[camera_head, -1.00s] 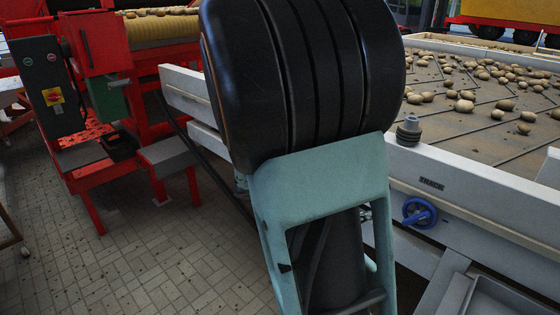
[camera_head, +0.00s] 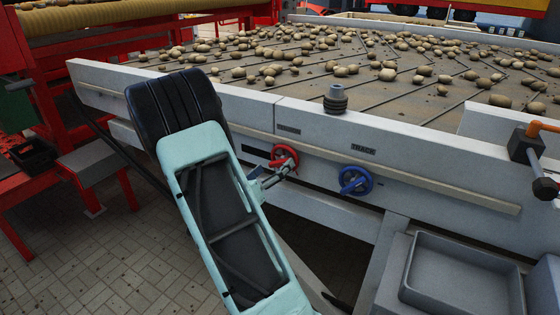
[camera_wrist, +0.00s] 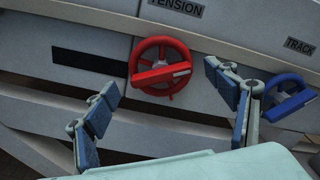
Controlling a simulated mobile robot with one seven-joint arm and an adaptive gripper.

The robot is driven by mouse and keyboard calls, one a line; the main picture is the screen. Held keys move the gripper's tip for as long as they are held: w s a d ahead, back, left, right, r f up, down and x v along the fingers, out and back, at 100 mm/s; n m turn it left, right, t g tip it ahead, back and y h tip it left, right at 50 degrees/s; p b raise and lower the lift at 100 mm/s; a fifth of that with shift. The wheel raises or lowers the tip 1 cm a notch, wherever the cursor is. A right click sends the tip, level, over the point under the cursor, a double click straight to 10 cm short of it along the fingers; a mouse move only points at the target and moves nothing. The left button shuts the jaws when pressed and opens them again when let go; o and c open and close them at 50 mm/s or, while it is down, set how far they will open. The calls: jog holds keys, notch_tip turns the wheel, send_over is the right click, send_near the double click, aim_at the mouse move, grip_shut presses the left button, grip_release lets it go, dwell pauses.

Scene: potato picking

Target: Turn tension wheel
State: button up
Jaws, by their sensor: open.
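The red tension wheel (camera_head: 290,153) is on the pale side panel, left of the blue wheel. In the wrist view the red wheel (camera_wrist: 157,62) sits below the TENSION label (camera_wrist: 176,6), with its handle bar lying nearly level, slightly raised at the right. My gripper (camera_wrist: 163,82) is open and empty, with its two padded fingers spread either side of the wheel and lower in the picture. In the head view my gripper (camera_head: 279,174) overlaps the wheel's lower left part. I cannot tell whether it touches the wheel.
The blue track wheel (camera_head: 355,181) is close to the right; in the wrist view the blue wheel (camera_wrist: 288,97) is partly behind my right finger. A potato-strewn belt (camera_head: 430,110) lies above the panel. A grey tray (camera_head: 462,278) stands at the lower right.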

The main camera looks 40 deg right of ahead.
aim_at(278, 163)
jog(key=shift+x, duration=2)
jog(key=shift+c, duration=0.6)
jog(key=c, duration=0.8)
